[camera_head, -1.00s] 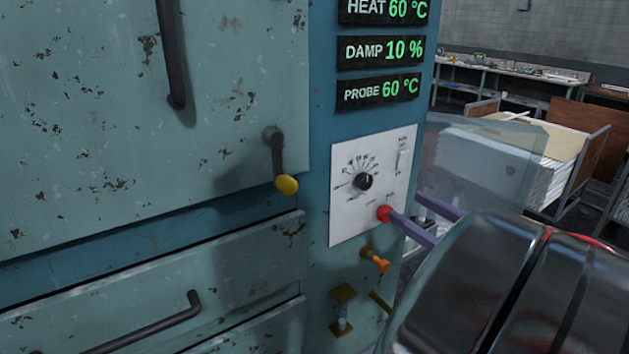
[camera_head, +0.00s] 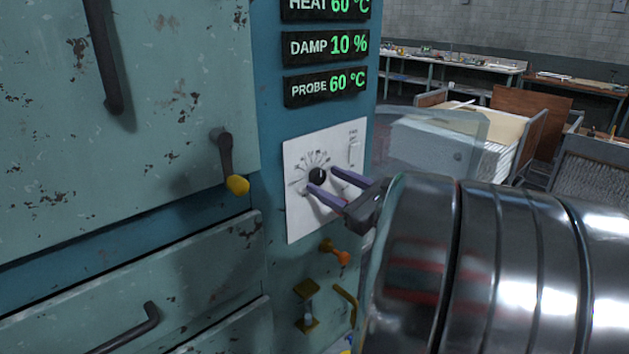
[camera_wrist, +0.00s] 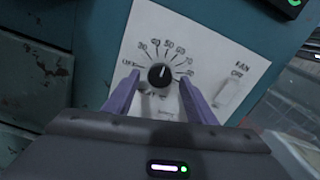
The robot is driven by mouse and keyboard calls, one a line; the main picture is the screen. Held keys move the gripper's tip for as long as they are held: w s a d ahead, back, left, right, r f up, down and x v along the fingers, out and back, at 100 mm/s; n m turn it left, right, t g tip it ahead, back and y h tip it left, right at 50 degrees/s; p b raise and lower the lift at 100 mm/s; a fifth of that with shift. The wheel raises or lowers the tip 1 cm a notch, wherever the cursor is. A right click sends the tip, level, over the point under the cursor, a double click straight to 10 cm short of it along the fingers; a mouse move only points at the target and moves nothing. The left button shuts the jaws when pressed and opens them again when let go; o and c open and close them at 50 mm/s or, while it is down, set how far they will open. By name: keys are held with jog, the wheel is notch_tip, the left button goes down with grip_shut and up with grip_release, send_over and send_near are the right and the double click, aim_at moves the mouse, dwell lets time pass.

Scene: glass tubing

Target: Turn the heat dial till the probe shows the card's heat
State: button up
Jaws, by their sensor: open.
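The heat dial is a black round knob (camera_head: 318,174) on a white panel (camera_head: 298,215), with numbers around it. In the wrist view the dial (camera_wrist: 160,75) has its white mark pointing nearly straight up, toward the middle of the scale. My gripper (camera_head: 321,180) is open, its purple fingers reaching to the panel on either side of the dial. The wrist view shows the gripper (camera_wrist: 159,79) straddling the knob; I cannot tell whether the fingers touch it. The probe display (camera_head: 325,86) reads 60 °C, and the heat display (camera_head: 327,8) reads 60 °C. No card is recognisable.
The damp display (camera_head: 325,45) reads 10 %. A fan switch (camera_wrist: 232,92) is right of the dial. An orange knob (camera_head: 335,252) sits below the panel, and a yellow-tipped handle (camera_head: 237,184) juts out at left. Benches stand behind at right.

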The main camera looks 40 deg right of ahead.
jog(key=shift+w, duration=0.7)
jog(key=c, duration=1)
jog(key=shift+c, duration=0.2)
